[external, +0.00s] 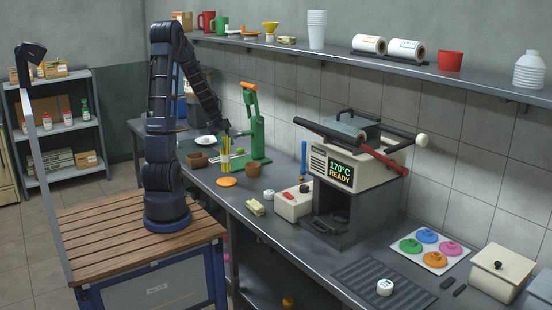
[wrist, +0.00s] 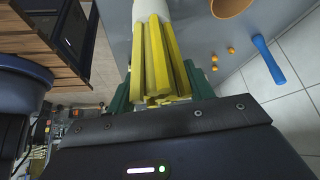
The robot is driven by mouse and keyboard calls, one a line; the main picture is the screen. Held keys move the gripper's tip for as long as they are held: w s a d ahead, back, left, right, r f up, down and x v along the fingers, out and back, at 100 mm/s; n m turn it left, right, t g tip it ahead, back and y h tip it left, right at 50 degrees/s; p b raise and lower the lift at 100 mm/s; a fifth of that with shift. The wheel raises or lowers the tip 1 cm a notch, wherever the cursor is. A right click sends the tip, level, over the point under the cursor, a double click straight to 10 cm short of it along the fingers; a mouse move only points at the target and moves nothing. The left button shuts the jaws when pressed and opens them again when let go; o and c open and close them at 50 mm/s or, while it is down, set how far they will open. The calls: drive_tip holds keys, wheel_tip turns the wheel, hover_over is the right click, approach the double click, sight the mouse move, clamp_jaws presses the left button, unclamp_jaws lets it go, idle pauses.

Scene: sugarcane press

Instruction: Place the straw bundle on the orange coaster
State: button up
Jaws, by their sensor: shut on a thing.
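The straw bundle (external: 225,157) is a set of upright yellow sticks, seen just behind the orange coaster in the external view. In the wrist view, the yellow bundle (wrist: 158,55) has a white section at its far end. My gripper (external: 223,134) is shut on the bundle near its upper end; the dark green fingers show on both sides of it in the wrist view. The orange coaster (external: 227,182) is a flat disc on the grey counter, with nothing visible on it. I cannot tell whether the bundle's lower end touches the counter.
A green lever press (external: 256,135) is close behind. A white box with a red switch (external: 293,203) and the heat press (external: 350,165) are farther right. A yellowish block (external: 255,207) lies near the counter's front edge.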

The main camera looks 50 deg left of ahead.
sight(226, 151)
drive_tip(key=shift+f, duration=2.7)
drive_tip(key=o, duration=1.2)
drive_tip(key=v, duration=1.2)
